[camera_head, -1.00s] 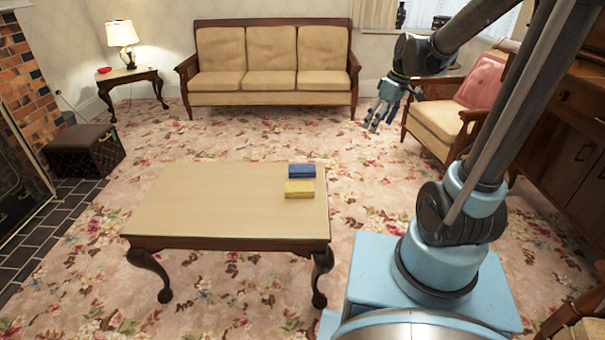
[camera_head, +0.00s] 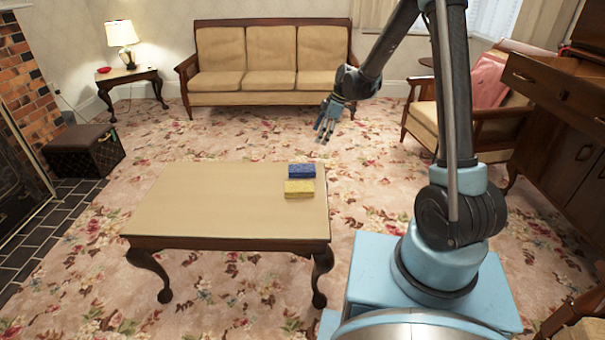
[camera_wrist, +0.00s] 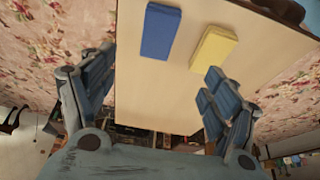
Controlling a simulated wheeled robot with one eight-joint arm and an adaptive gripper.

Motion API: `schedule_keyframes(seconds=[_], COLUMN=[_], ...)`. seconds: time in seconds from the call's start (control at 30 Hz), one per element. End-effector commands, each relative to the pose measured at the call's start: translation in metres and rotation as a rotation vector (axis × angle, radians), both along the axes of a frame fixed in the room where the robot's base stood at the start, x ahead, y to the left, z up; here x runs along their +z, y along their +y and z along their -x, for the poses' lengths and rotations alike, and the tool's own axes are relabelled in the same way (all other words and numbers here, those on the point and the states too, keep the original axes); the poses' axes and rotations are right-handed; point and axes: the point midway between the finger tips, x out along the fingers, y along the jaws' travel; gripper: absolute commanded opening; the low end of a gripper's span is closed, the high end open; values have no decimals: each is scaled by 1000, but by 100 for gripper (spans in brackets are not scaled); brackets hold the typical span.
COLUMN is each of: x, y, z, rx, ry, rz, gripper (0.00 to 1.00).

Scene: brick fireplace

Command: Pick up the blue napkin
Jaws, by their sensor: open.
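The blue napkin (camera_head: 301,171) is a small folded block lying at the far right corner of the coffee table (camera_head: 215,205). In the wrist view the blue napkin (camera_wrist: 160,31) lies on the tabletop, ahead of my fingers and near the upper middle. A yellow folded napkin (camera_head: 299,188) lies just in front of it in the head view. My gripper (camera_head: 326,129) is open and empty, raised beyond the table's far right corner. In the wrist view my gripper (camera_wrist: 155,95) has its fingers spread wide, with nothing between them touching.
A sofa (camera_head: 272,62) stands behind the table and an armchair (camera_head: 455,112) is at the right. A wooden cabinet (camera_head: 565,110) stands at the far right. Most of the tabletop is bare, and carpet is clear around it.

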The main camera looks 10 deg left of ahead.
Motion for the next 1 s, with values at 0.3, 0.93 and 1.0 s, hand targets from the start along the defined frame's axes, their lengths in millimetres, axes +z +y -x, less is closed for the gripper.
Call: schedule_keyframes(seconds=[0.3,0.93,1.0], x=[-33,-112,-115], y=[16,47,48], z=[2,12,13], rx=[16,14,14], ry=[-1,-1,-2], rz=[-4,-3,-4], gripper=[80,80,80])
